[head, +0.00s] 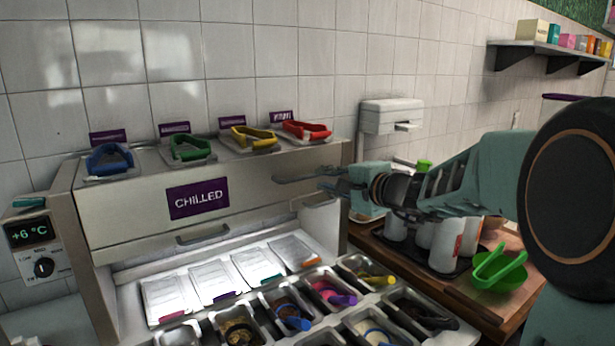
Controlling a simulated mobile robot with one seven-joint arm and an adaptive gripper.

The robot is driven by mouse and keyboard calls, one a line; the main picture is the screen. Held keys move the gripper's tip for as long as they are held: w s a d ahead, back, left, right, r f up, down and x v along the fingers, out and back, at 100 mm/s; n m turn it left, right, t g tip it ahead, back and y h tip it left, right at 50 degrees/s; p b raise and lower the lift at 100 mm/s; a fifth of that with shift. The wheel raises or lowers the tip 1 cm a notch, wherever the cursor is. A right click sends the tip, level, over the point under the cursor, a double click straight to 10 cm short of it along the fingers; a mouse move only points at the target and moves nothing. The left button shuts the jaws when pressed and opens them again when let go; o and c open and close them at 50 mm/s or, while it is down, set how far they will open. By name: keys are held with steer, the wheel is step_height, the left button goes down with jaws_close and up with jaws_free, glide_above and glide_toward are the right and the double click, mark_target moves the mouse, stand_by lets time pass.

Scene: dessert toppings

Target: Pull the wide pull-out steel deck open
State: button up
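The chilled steel cabinet (120,205) stands at left centre, its front panel bearing a purple CHILLED sign (198,199). A grey bar handle (203,236) is on the panel's lower edge. Below it is a lit steel deck (128,276) with several clear-lidded bins, and open topping tubs with coloured scoops in front. I cannot tell which part slides out. My gripper (285,180) points left, near the cabinet's upper right end and well right of and above the handle. It appears to hold nothing; the finger gap is unclear from this side.
Blue, green, yellow and red tongs (305,130) rest on trays atop the cabinet. On the right, a wooden counter (400,262) carries white cups (446,245) and a green bowl (498,275) with tongs. A wall dispenser (390,115) hangs behind my gripper.

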mark_target(309, 176)
steer(key=p+x, duration=0.1)
steer(key=x, duration=0.7)
steer(key=shift+w, duration=0.1)
jaws_close()
